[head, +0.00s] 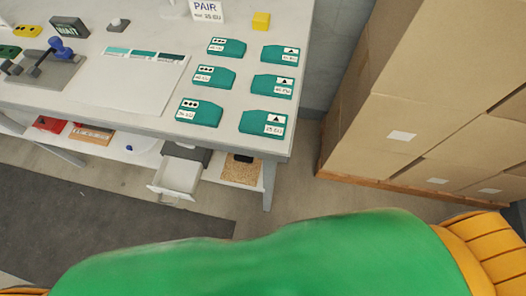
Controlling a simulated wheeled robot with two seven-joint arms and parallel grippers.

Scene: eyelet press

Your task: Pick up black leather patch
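I cannot make out a black leather patch with certainty. A small dark piece (243,158) shows partly under the table's front edge, by a speckled brown board (241,171) on the lower shelf; it is too small and hidden to tell what it is. Neither of my grippers is in view.
The white table (225,142) holds several teal labelled packs (199,111), a white sheet (140,84) with teal swatches, a blue-knobbed press (60,50), a yellow cube (261,21) and a PAIR sign (207,10). An open drawer (178,177) juts out below. Cardboard boxes (430,80) stand right.

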